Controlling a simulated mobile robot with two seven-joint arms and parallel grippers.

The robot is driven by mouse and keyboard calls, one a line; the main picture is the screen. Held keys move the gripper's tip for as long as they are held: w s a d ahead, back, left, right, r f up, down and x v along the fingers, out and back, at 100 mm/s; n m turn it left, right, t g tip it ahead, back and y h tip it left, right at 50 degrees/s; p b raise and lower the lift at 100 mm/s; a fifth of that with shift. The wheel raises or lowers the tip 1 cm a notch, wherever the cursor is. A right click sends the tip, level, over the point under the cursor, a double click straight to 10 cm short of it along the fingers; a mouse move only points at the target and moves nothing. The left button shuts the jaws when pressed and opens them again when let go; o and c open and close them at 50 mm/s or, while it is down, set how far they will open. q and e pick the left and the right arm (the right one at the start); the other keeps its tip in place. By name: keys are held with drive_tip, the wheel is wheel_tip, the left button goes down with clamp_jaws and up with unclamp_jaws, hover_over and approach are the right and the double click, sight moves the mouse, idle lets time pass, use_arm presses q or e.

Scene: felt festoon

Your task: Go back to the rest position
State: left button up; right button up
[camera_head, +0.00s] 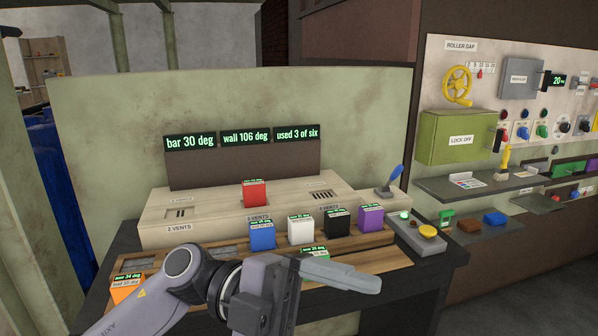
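My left gripper (345,277) hangs over the front of the wooden rack (203,245), its fingers pointing right. The fingers show nearly side-on, so I cannot tell whether they are apart. A green block (315,251) is mostly hidden behind the fingers; I cannot tell whether they touch it. My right gripper is not in view. A red block (255,194) stands upright in the middle of the pale vent box (220,207). Blue (262,236), white (300,231), black (337,224) and purple (370,218) blocks stand in the rack.
An orange block (127,290) sits at the rack's left end. Displays (245,138) read "bar 30 deg", "wall 106 deg" and "used 3 of six". A blue-handled lever (393,181) and a button box (418,236) are at right. A green lock-off box (457,137) hangs on the wall.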

use_arm(q)
drive_tip(key=w+a+f+n+t+y, duration=0.1)
drive_tip(key=w+a+f+n+t, duration=0.3)
drive_tip(key=n+t, duration=0.5)
drive_tip(key=w+a+f+n+t+y+p, duration=0.1)
drive_tip(key=w+a+f+n+t, duration=0.25)
drive_tip(key=n+t, duration=0.55)
drive_tip(key=w+a+f+n+t+y, duration=0.1)
drive_tip(key=w+a+f+n+t, duration=0.35)
drive_tip(key=n+t, duration=0.45)
drive_tip(key=s+a+f+n+g+y, duration=0.2)
drive_tip(key=s+a+f+y, duration=0.1)
drive_tip(key=f, duration=0.6)
drive_tip(key=s+a+f+n+g+y, duration=0.2)
drive_tip(key=s+a+f+g+y, duration=0.1)
drive_tip(key=s+f, duration=0.4)
drive_tip(key=s+a+f+n+g+y, duration=0.2)
drive_tip(key=s+a+f+y, duration=0.3)
drive_tip(key=f, duration=0.5)
drive_tip(key=shift+s+a+f+n+g+p, duration=0.4)
drive_tip(key=shift+s+a+n, duration=0.1)
drive_tip(key=shift+s+a, duration=0.1)
